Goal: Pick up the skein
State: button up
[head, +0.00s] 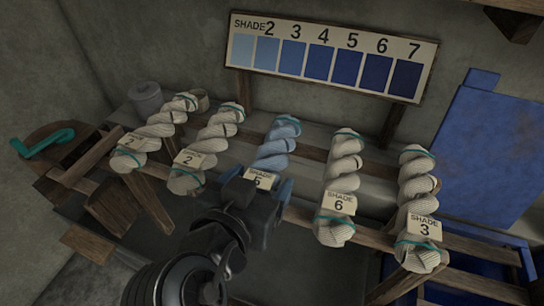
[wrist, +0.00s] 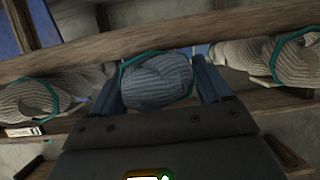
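A twisted blue skein (head: 279,145) with teal ties and a SHADE 5 tag (head: 261,179) lies across the rack rails in the middle of the row. In the wrist view its rounded end (wrist: 156,80) shows between my fingers. My gripper (head: 258,188) is at the skein's near end, with one blue finger on each side. The fingers (wrist: 158,82) look spread; whether they touch the skein is hard to tell. Four-sided contact and the underside are hidden. Pale skeins tagged 2 (head: 162,130), 2 (head: 208,148), 6 (head: 342,190) and 3 (head: 417,205) lie beside it.
The wooden rack rail (head: 300,218) runs under the skeins. A shade board (head: 330,62) hangs behind. A blue panel (head: 489,150) stands right. Neighbouring skeins leave modest gaps either side.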

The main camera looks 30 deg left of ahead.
jog(key=c, duration=0.8)
jog(key=shift+r, duration=0.1)
jog(key=shift+c, duration=0.2)
